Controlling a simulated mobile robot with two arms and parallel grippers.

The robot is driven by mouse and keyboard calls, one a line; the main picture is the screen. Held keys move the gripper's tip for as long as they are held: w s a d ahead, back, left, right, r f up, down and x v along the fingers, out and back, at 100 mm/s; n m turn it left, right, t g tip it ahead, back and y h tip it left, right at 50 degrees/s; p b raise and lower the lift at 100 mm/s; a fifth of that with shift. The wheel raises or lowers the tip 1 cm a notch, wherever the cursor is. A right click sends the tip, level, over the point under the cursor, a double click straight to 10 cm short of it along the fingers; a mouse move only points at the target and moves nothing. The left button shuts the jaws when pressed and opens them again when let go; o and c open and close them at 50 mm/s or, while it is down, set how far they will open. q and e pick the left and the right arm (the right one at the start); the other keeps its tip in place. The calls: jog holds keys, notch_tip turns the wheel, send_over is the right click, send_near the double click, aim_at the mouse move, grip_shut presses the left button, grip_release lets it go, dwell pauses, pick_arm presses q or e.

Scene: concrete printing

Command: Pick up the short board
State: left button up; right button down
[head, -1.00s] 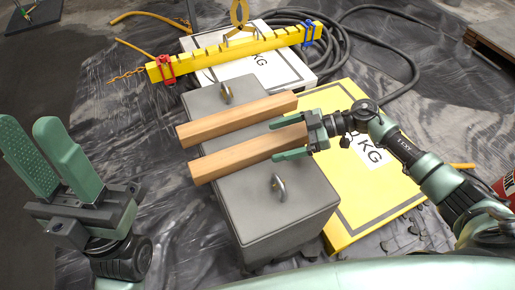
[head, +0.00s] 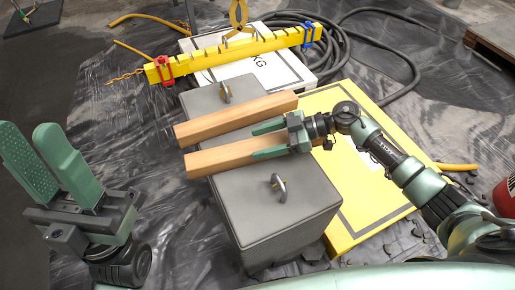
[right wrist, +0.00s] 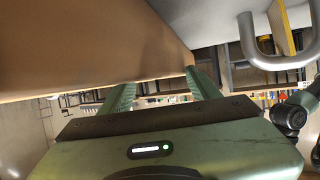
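Two tan wooden boards lie side by side across two grey lidded blocks. The far board (head: 235,118) and the near board (head: 222,158) look about alike in length; I cannot tell which is shorter. My right gripper (head: 268,141) is at the right end of the near board, its green fingers pointing left along the board's two long sides. I cannot tell whether they press on it. In the right wrist view a board (right wrist: 90,45) fills the upper left and hides part of a finger. My left gripper (head: 55,165) is apart from the boards at far left, fingers spread and empty.
The near grey block (head: 270,220) and far grey block (head: 222,97) carry metal eyebolts. A yellow weight plate (head: 365,205) lies to the right. A yellow spreader beam (head: 235,50) hangs over a white plate (head: 262,72). Black hose (head: 400,60) coils behind.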

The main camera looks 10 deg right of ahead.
jog(key=shift+s+f, duration=0.1)
jog(key=shift+f, duration=0.15)
